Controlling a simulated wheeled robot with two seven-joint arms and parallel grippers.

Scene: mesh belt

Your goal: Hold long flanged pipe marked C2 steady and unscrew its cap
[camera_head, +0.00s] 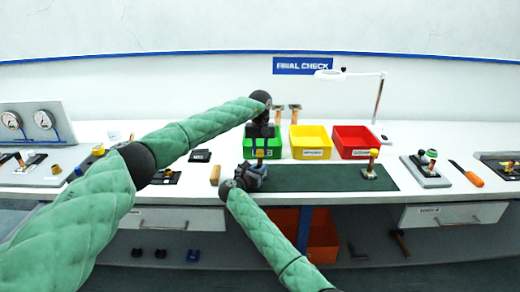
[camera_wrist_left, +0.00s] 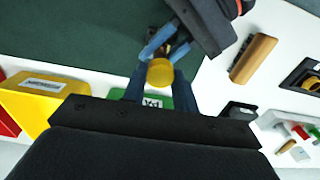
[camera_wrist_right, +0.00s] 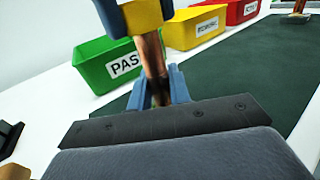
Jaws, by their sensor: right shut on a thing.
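A copper pipe (camera_wrist_right: 152,55) stands upright with a yellow cap (camera_head: 260,153) on its top end. No C2 mark is readable on it. My right gripper (camera_head: 258,170) is shut on the pipe below the cap; its blue fingers (camera_wrist_right: 160,88) show on both sides of the pipe. My left gripper (camera_head: 261,146) points down from above. In the left wrist view its fingers (camera_wrist_left: 160,88) stand apart, one on each side of the cap (camera_wrist_left: 160,72), with gaps beside it. In the right wrist view its fingertips flank the cap (camera_wrist_right: 142,16). The pipe's lower end is hidden.
Green (camera_head: 247,148), yellow (camera_head: 310,142) and red (camera_head: 354,141) bins stand behind the dark green mat (camera_head: 320,178). Another yellow-topped pipe (camera_head: 371,165) stands on the mat's right part. A wooden block (camera_head: 215,174) lies left of the mat. The mat's middle is clear.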

